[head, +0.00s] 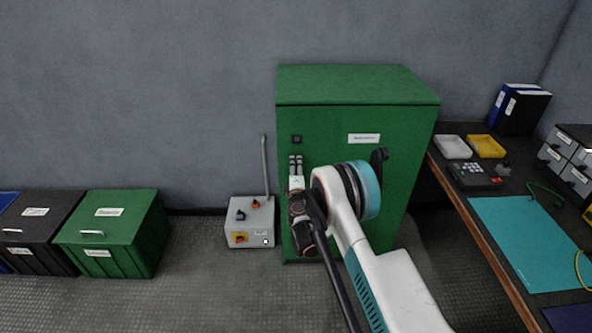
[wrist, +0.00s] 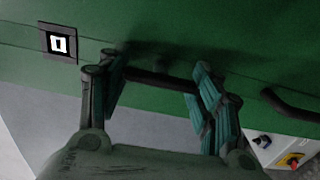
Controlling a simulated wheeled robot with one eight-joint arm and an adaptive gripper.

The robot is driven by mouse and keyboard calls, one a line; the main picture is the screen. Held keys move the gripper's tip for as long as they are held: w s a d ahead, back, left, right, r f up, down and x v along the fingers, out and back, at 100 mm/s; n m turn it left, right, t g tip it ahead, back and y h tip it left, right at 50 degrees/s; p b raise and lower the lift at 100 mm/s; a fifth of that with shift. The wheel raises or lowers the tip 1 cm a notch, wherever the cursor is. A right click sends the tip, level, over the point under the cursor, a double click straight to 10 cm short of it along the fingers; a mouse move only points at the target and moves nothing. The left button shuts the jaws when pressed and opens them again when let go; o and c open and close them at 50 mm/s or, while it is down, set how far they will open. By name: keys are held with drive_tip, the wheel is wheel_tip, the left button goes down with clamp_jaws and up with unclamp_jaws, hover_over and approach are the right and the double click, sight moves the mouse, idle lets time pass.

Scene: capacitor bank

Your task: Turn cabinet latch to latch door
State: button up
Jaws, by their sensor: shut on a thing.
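The green cabinet (head: 345,85) stands against the wall, and its front looks closed. My gripper (head: 296,162) is at the upper left of the front, just below a small black square plate. In the wrist view my gripper (wrist: 160,70) has its teal-padded fingers on either side of a dark bar, the cabinet latch (wrist: 158,82), and is shut on it. The fingers partly cover the latch, and its mount is in shadow. My arm hides much of the cabinet front in the head view.
The black square plate (wrist: 58,45) is beside the latch in the wrist view. Another dark curved handle (wrist: 290,108) is at the right there. A grey switch box (head: 250,222) with a lever stands left of the cabinet. A workbench (head: 480,235) is at the right.

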drive_tip(key=o, duration=1.1)
drive_tip(key=shift+s, duration=0.1)
drive_tip(key=s, duration=0.7)
drive_tip(key=shift+s, duration=0.2)
